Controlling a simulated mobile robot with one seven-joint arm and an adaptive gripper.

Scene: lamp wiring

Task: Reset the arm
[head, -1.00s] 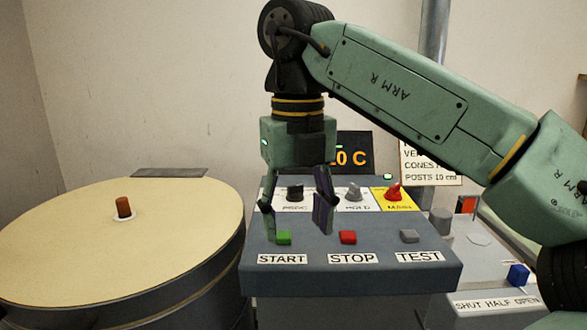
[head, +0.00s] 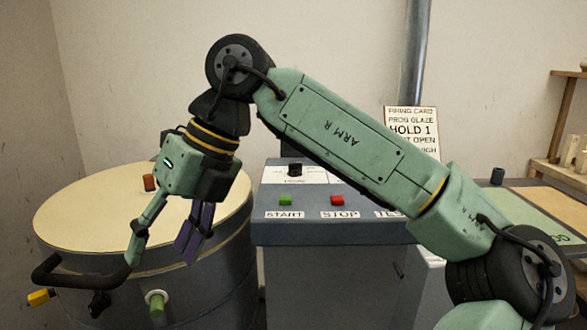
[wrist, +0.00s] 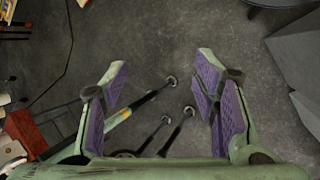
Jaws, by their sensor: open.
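My gripper (head: 160,252) is open and empty, tilted downward in the head view. It hangs in front of the round drum with the cream lid (head: 95,215), above and beside its dark handle (head: 70,268); I cannot tell whether a finger touches the handle. In the wrist view my gripper (wrist: 162,95) shows its purple finger pads wide apart, with only the grey floor (wrist: 165,45) and some rods between and below them. My arm reaches in from the right and hides part of the control box.
The control box has a green START button (head: 285,200) and a red STOP button (head: 337,201). A firing card (head: 410,128) stands behind it. A wooden shelf (head: 565,150) is at the right. A green-tipped knob (head: 156,303) sticks out of the drum's front. Open air lies above the drum lid.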

